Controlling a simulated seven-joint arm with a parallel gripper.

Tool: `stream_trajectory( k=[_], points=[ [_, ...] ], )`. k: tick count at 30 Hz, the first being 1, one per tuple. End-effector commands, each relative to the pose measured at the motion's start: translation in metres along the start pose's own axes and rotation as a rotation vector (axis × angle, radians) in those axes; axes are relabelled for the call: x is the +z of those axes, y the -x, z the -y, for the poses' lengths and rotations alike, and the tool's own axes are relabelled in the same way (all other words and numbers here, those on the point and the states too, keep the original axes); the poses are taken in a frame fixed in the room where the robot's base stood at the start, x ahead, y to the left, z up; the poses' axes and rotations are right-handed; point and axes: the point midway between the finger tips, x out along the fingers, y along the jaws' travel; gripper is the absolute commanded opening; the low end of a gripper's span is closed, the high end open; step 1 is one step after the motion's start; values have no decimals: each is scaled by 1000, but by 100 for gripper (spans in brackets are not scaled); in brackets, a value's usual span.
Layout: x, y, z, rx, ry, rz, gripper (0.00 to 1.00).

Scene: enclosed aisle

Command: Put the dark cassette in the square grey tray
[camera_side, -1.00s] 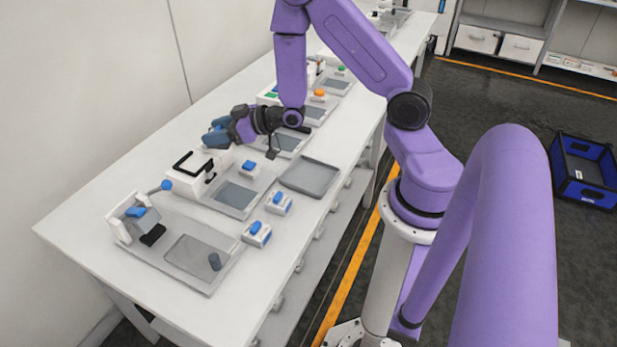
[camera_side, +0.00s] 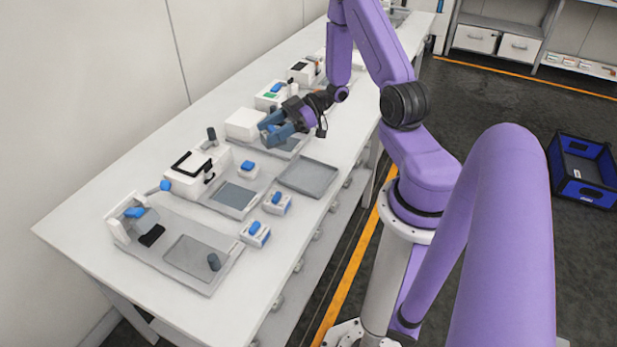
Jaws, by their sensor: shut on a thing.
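The square grey tray (camera_side: 308,177) lies flat and empty on the white bench, near its right edge. My gripper (camera_side: 268,133), with blue-grey fingers, is above the bench, to the upper left of the tray and in front of a white box. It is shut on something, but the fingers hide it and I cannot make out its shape. I cannot tell whether this is the dark cassette. A flat black piece (camera_side: 152,236) lies on the front-left station; it is too small to identify.
A white device (camera_side: 189,178) with a black frame and a dark knob (camera_side: 211,134) stands left of the tray. Small white boxes with blue tops (camera_side: 277,203) (camera_side: 255,234) stand near the bench's right edge. More stations line the bench behind. A blue crate (camera_side: 583,172) is on the floor.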

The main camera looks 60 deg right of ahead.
Motion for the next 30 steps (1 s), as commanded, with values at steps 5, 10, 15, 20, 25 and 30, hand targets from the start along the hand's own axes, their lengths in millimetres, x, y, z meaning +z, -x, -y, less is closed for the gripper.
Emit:
stream_trajectory(
  k=[5,10,15,20,25,30],
  points=[
    [14,30,18,-85,31,-3,27],
    [22,47,31,-140,51,-6,27],
    [30,52,36,-163,58,-7,27],
    [49,46,37,-166,56,-8,27],
    [64,41,36,-164,58,-7,27],
    [74,38,36,-164,57,-7,27]
  ],
)
